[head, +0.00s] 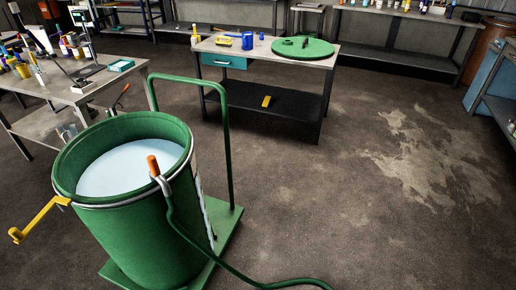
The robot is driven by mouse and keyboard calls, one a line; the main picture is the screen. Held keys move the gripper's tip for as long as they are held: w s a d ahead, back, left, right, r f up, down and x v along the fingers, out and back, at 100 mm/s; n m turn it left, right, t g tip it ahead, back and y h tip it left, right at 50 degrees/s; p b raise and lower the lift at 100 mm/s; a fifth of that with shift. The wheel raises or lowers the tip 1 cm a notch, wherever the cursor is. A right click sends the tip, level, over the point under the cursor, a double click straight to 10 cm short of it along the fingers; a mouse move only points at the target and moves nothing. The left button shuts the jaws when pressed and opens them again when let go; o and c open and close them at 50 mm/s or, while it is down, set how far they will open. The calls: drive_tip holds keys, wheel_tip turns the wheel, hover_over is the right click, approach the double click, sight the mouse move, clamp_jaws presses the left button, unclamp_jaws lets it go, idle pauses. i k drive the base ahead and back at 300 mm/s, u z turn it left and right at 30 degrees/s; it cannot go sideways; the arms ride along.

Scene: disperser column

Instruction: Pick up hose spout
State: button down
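The hose spout (153,166) has an orange tip and sits at the near right rim of a green drum (170,235), in the head view. A pale curved piece joins it to a green hose (190,240), which runs down the drum's outer side and off along the floor at the bottom edge. The drum is open at the top, with pale blue-white contents. My gripper is not in view.
The drum stands on a green cart with a tall handle (228,140). A yellow bar (40,218) juts left from the rim. A workbench (270,58) stands behind, and a cluttered table (75,92) at left. The floor to the right is clear.

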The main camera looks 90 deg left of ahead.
sight(155, 173)
drive_tip(key=u, duration=3.25)
drive_tip(key=i, duration=1.7)
drive_tip(key=u, duration=0.95)
